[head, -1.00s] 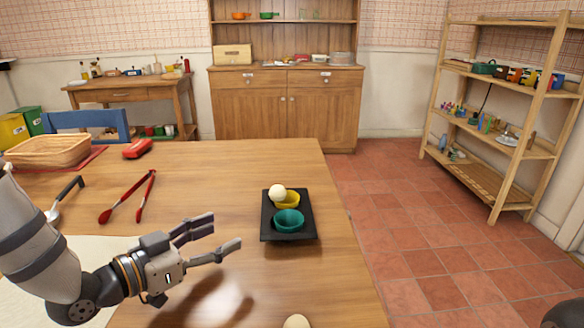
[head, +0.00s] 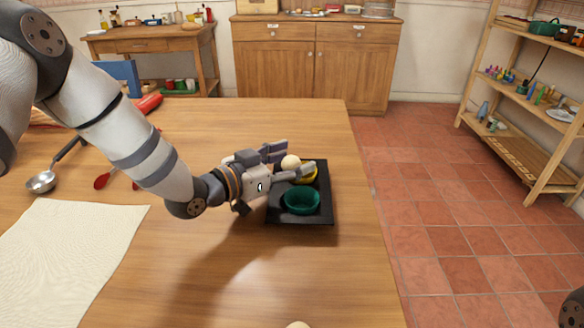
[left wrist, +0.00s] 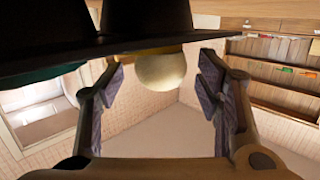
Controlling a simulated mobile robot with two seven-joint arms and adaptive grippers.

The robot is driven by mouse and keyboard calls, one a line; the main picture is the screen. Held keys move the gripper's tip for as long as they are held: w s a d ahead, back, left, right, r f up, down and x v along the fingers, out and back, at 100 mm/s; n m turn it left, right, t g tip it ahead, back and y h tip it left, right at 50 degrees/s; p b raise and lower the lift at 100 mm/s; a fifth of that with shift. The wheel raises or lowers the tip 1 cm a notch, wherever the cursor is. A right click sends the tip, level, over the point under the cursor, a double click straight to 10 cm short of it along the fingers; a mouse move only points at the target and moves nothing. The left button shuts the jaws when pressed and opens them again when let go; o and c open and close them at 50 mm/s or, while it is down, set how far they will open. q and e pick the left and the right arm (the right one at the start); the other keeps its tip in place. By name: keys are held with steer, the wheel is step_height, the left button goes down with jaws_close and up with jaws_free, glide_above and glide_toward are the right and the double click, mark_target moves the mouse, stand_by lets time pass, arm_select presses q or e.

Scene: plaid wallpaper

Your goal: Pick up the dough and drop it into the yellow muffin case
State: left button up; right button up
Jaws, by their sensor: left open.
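A round pale dough ball (head: 290,161) shows at the far left edge of the yellow muffin case (head: 310,174). I cannot tell whether it rests in the case or is behind it. A green muffin case (head: 302,201) stands nearer on the same black tray (head: 300,220). My left gripper (head: 297,158) is open at the tray's left side, with its fingers on either side of the ball as seen from the head. In the left wrist view the ball (left wrist: 161,72) shows between the spread fingers, with no finger visibly touching it. My right gripper is not in view.
A second pale round thing (head: 298,325) is cut off at the bottom edge. A cream cloth (head: 70,250), a ladle (head: 42,182) and red tongs (head: 103,181) lie on the wooden table (head: 220,290) at left. The table's right edge is close to the tray.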

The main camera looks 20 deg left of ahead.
mark_target(292, 159)
arm_select(q)
steer(key=shift+w, duration=0.15)
steer(key=c, duration=1.3)
steer(key=shift+c, duration=0.2)
steer(key=shift+r, duration=0.1)
